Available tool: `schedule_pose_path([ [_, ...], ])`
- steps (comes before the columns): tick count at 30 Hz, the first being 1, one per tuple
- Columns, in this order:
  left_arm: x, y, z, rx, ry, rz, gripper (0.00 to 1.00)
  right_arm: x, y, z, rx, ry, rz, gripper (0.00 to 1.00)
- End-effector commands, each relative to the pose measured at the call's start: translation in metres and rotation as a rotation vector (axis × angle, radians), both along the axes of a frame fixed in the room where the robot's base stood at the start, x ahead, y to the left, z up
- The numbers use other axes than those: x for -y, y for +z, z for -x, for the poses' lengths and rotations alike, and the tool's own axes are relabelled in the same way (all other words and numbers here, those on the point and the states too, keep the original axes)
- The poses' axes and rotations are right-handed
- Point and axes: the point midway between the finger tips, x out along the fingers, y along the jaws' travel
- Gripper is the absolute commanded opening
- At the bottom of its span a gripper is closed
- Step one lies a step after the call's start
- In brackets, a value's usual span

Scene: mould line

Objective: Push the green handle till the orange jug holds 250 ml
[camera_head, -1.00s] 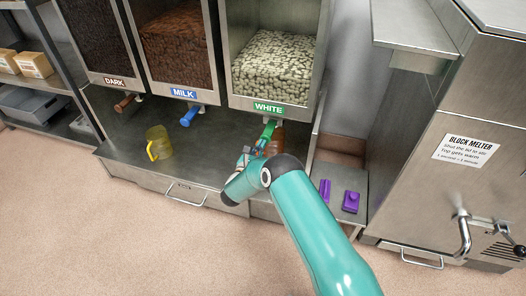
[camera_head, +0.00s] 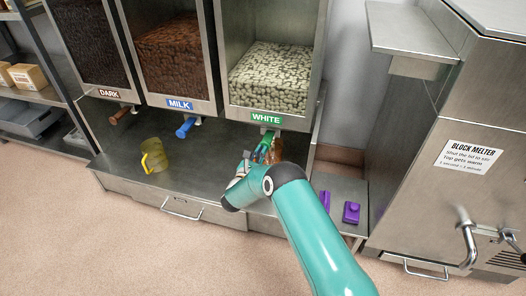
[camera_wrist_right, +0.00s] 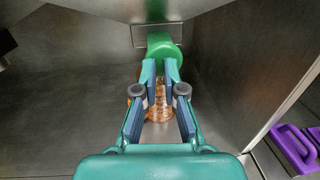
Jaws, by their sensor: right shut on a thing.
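The green handle (camera_head: 269,135) sits under the WHITE dispenser, and its rounded end (camera_wrist_right: 161,44) shows in the right wrist view. My right gripper (camera_head: 265,148) is shut on the green handle; in the right wrist view its fingertips (camera_wrist_right: 160,66) meet at the handle. The orange jug (camera_head: 277,151) stands on the steel counter below the handle, mostly hidden behind my gripper. In the right wrist view part of the see-through orange jug (camera_wrist_right: 159,108) shows between the fingers. Its fill level cannot be read. My left gripper is not in view.
A yellow jug (camera_head: 154,160) stands on the counter (camera_head: 205,165) at the left. Brown (camera_head: 119,116) and blue (camera_head: 185,127) handles hang under the DARK and MILK dispensers. Purple pieces (camera_head: 351,212) lie at the right, beside the block melter (camera_head: 455,185).

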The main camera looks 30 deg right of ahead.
Motion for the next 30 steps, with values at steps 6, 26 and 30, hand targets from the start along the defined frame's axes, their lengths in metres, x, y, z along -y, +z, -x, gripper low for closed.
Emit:
schedule_pose_path([
  [6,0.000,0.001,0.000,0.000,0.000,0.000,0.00,-0.007,0.004,0.004,0.010,-0.011,0.003,0.00],
  [26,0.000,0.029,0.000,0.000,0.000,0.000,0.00,-0.111,-0.001,0.066,0.000,0.005,0.001,0.00],
  [30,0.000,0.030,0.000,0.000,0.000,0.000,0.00,-0.117,-0.002,0.070,-0.001,0.005,0.003,0.00],
])
